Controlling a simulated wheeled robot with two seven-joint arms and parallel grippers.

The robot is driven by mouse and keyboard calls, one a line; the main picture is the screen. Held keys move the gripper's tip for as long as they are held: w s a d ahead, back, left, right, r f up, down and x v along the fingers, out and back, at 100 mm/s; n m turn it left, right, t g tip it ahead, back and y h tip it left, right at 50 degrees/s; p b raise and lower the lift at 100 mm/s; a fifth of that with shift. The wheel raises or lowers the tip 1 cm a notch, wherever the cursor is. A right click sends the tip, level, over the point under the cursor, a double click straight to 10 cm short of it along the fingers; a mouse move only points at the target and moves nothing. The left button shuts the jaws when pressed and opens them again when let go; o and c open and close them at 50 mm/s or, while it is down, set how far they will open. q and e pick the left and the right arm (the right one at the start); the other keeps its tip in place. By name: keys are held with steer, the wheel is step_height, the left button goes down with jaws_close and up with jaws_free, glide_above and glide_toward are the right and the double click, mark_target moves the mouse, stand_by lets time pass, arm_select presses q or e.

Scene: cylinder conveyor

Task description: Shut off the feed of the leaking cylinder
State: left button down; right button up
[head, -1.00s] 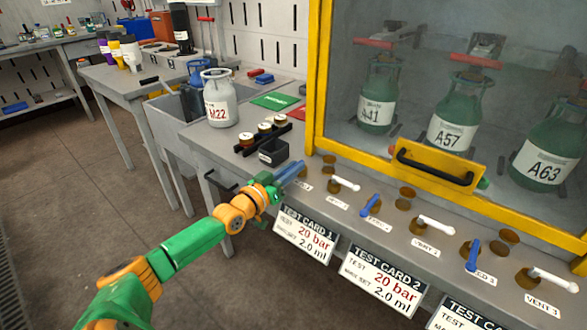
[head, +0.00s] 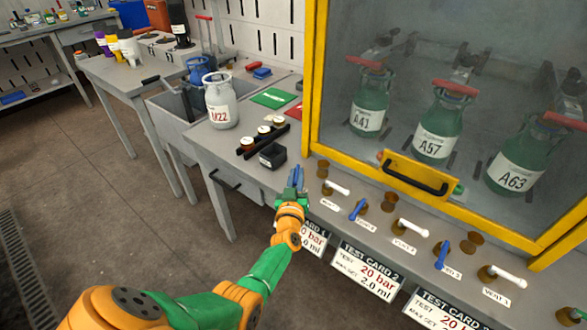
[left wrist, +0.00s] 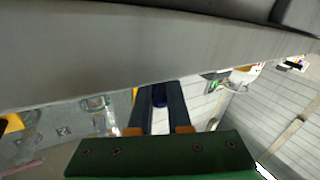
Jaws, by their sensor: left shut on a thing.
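Green cylinders A41 (head: 368,105), A57 (head: 438,130) and A63 (head: 517,165) stand behind the glass of a yellow-framed cabinet. I cannot see which one leaks. On the bench in front are white vent levers (head: 413,228) and blue feed levers; the middle feed lever (head: 358,209) and the feed 3 lever (head: 442,255) show plainly. My left gripper (head: 297,178) is at the left end of this row, above test card 1. It is shut on a blue lever (left wrist: 160,97), seen between its fingers in the left wrist view; the fingers mostly hide it in the head view. My right gripper is not in view.
The yellow cabinet door has a black handle (head: 415,183) close behind the levers. A white cylinder M22 (head: 221,103), a black rack (head: 263,140) and a small dark box (head: 272,155) stand left of the cabinet. Test cards (head: 367,271) hang on the bench front.

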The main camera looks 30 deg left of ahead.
arm_select(q)
steer(key=shift+w+d+n+g+y+b, duration=0.15)
steer(key=shift+n+g+y+b, duration=0.3)
steer(key=shift+n+y, duration=0.25)
steer(key=shift+w+d+n+g+y+b, duration=0.1)
steer(key=shift+n+g+y+b, duration=0.2)
steer(key=shift+n+g+y, duration=0.35)
steer(key=shift+r+y, duration=0.15)
steer(key=shift+y, duration=0.4)
steer(key=shift+w+r, duration=0.1)
steer(key=shift+r, duration=0.1)
